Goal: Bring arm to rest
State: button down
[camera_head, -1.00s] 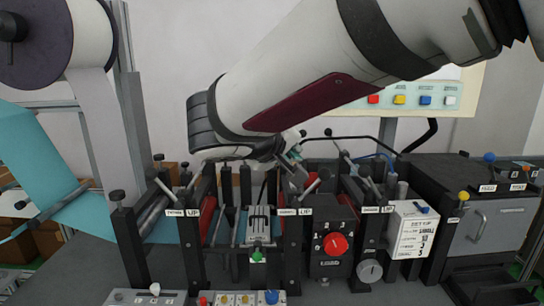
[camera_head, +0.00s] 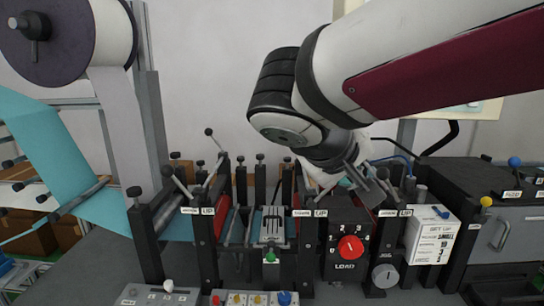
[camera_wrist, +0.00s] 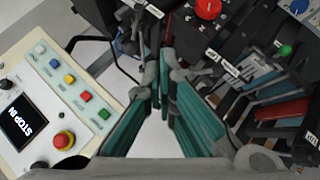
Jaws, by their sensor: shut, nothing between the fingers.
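My white and dark red arm reaches in from the upper right of the head view. Its black wrist bends down, and my gripper (camera_head: 372,186) hangs over the right middle of the mask line (camera_head: 305,235), partly hidden by the wrist. In the wrist view, my gripper (camera_wrist: 164,75) shows teal finger pads that run together toward the tips. It is shut, with nothing held between the fingers. I cannot tell the exact gap to the machine posts below.
Black posts and levers stand close under my gripper. A red knob (camera_head: 350,248) and a white label box (camera_head: 431,236) sit at the front. A control panel (camera_wrist: 72,92) with a red stop button (camera_wrist: 64,140) is left in the wrist view. Open wall space lies above the line.

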jog(key=s+d+f+m+g+y, duration=0.1)
jog(key=s+d+f+y, duration=0.1)
jog(key=s, duration=0.6)
jog(key=s+d+f+m+g+y, duration=0.2)
jog(key=s+f, duration=0.4)
jog(key=s, duration=0.3)
jog(key=d+y, duration=0.1)
jog(key=y, duration=0.1)
jog(key=shift+s+d+f+y, duration=0.2)
jog(key=shift+f+y, duration=0.1)
jog(key=shift+f, duration=0.05)
